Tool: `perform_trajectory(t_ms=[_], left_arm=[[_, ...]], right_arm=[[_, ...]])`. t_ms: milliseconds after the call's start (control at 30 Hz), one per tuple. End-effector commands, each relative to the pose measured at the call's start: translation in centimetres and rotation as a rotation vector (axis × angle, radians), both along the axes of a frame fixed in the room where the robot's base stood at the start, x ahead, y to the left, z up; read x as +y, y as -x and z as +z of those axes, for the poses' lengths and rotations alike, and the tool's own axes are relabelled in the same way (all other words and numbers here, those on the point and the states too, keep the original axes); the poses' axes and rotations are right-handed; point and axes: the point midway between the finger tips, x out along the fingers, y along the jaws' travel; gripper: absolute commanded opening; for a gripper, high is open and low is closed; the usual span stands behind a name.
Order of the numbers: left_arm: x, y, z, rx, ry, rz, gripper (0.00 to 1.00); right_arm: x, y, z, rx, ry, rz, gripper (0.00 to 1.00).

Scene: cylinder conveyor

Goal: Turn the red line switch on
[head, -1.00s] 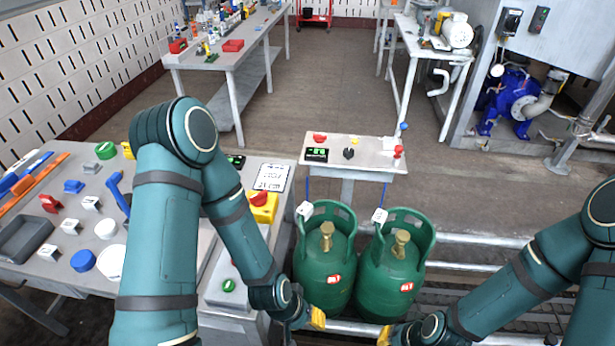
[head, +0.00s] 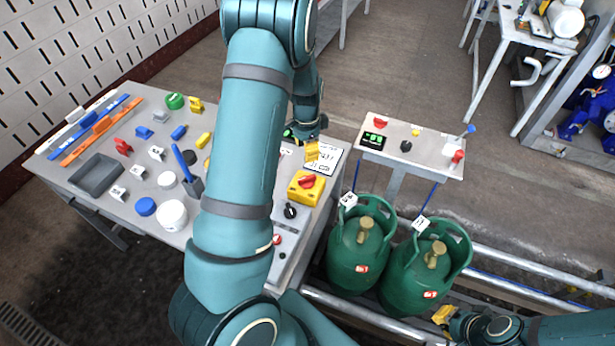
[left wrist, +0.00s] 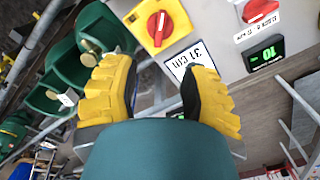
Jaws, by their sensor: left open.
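A red rotary knob on a yellow box (head: 307,186) sits at the right end of the left table; it also shows in the left wrist view (left wrist: 158,22). A second red knob (left wrist: 260,10) with white labels is beside a green display (left wrist: 265,53) in that view. A third red knob (head: 380,122) is on the small console. I cannot tell which is the line switch. My left gripper (head: 312,152) is open and empty, beyond the yellow box in the head view; both fingers show in the left wrist view (left wrist: 158,68). My right gripper (head: 443,315) is low beside the green cylinders.
Two green gas cylinders (head: 352,262) (head: 418,280) stand on the conveyor, right of the table. The small console (head: 430,155) stands behind them. A "31 cm" sign (left wrist: 190,60) lies near the yellow box. Loose parts and a grey tray (head: 97,174) cover the table's left part.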

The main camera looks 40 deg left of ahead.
Motion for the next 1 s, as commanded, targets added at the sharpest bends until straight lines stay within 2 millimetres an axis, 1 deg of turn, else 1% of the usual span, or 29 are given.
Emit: perform_trajectory(t_ms=[67,167,500,700,833,1000], left_arm=[[0.1,0.0,-0.4,0.004,0.000,-0.004,0.44],[0.0,0.1,-1.8,0.005,0.001,-0.004,0.44],[0.0,0.1,-8.4,0.005,0.002,-0.001,0.44],[0.0,0.1,-11.7,0.005,0.001,-0.002,0.44],[0.0,0.0,-12.9,0.003,0.001,-0.003,0.44],[0.0,0.0,-13.6,0.002,0.001,-0.002,0.44]], right_arm=[[0.0,0.0,0.0,0.000,0.000,0.000,0.00],[0.0,0.0,-0.1,0.000,0.000,0.000,0.00],[0.0,0.0,-0.3,0.000,0.001,0.000,0.00],[0.0,0.0,-0.4,0.000,0.001,0.000,0.00],[0.0,0.0,-0.4,0.000,0.001,0.000,0.00],[0.0,0.0,-0.4,0.000,0.001,0.000,0.00]])
